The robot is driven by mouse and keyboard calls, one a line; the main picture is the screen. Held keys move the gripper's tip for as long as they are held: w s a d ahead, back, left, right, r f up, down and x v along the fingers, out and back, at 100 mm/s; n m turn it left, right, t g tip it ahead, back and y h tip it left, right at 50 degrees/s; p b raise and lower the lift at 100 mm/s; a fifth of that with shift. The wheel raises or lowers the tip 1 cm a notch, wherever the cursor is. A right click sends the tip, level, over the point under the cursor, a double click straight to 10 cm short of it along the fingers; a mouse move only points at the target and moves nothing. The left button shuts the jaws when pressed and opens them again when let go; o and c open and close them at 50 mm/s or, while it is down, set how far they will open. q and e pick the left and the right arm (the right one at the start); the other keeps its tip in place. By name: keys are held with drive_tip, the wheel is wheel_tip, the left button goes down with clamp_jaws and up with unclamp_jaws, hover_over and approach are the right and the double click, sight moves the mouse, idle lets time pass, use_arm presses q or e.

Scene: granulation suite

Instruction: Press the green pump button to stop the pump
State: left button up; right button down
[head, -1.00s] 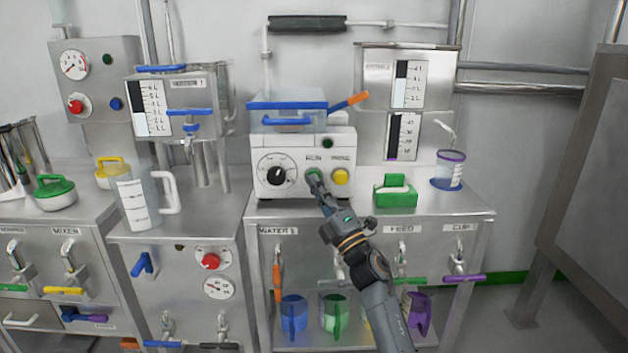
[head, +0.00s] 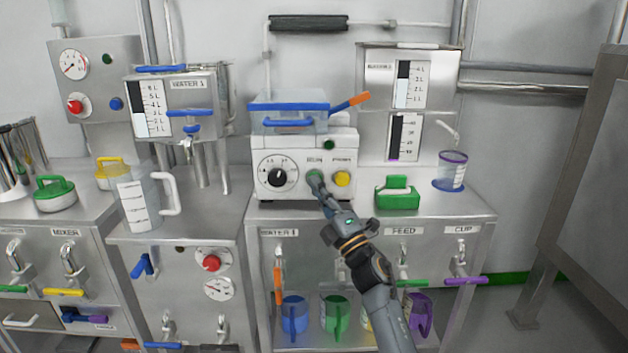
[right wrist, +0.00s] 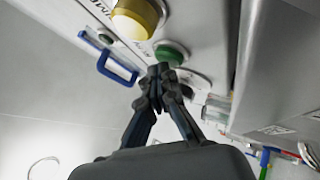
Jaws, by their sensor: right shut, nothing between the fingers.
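The white pump unit (head: 305,150) stands on the steel bench, with a black dial (head: 277,177) on the left of its face. The green pump button (head: 314,175) is under the RUN label, and a yellow button (head: 342,179) is to its right. My right gripper (head: 316,183) is shut and empty, its fingertips at the lower edge of the green button. In the right wrist view, the shut fingertips (right wrist: 162,70) are right by the green button (right wrist: 171,53); I cannot tell whether they touch it. My left gripper is not in view.
A clear tank with a blue rim (head: 288,108) sits on top of the pump. A green-handled block (head: 397,193) and a purple-rimmed cup (head: 451,171) stand to the right on the bench. A clear jug (head: 137,203) stands left. Taps line the bench front.

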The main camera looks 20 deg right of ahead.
drive_tip(key=shift+s+r, duration=0.1)
drive_tip(key=shift+s, duration=0.05)
drive_tip(key=shift+s+a+p, duration=0.1)
drive_tip(key=shift+s+p, duration=0.2)
drive_tip(key=shift+s, duration=0.15)
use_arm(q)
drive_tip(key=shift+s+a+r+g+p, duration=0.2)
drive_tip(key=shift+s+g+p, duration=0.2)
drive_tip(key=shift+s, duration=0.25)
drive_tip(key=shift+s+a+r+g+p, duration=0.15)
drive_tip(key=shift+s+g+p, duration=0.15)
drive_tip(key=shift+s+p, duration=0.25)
use_arm(e)
drive_tip(key=s, duration=0.2)
drive_tip(key=s+a, duration=0.1)
drive_tip(key=s, duration=0.1)
drive_tip(key=shift+a+f, duration=0.15)
drive_tip(key=shift+f, duration=0.05)
